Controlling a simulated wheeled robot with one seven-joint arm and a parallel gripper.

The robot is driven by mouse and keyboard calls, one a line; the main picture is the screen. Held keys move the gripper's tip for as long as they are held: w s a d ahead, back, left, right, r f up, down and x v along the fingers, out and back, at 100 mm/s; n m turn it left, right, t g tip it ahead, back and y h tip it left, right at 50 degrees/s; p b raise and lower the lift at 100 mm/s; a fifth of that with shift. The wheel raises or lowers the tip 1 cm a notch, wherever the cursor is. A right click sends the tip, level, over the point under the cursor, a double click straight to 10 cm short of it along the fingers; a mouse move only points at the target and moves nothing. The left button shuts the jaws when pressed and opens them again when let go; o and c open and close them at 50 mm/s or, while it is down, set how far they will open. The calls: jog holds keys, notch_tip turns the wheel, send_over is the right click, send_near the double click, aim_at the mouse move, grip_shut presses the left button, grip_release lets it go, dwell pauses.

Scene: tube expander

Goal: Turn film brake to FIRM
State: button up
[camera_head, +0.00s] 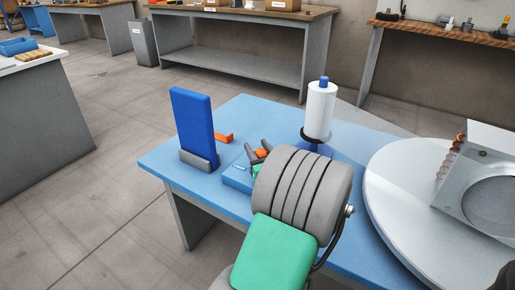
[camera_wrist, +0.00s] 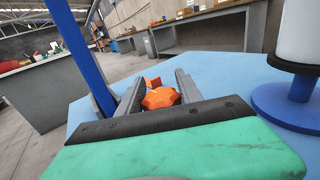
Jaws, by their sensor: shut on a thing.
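An orange faceted knob (camera_wrist: 160,98) sits between the two grey fingers of my gripper (camera_wrist: 159,86) in the wrist view, and the fingers are shut on it. In the head view my gripper (camera_head: 259,149) is at the blue table, with a bit of the orange knob (camera_head: 262,153) showing at the fingertips. A small blue block with a white label (camera_head: 238,167) lies just left of the fingers; its text is too small to read. My own arm hides part of the knob's surroundings, and I cannot make out a FIRM mark.
A tall blue panel in a grey foot (camera_head: 193,124) stands left of my gripper, with an orange bracket (camera_head: 224,138) beside it. A white roll (camera_head: 320,110) stands upright behind to the right. A large white disc (camera_head: 400,215) carries a grey housing (camera_head: 485,190) on the right.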

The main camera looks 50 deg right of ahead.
jog(key=c, duration=0.4)
jog(key=shift+c, duration=0.2)
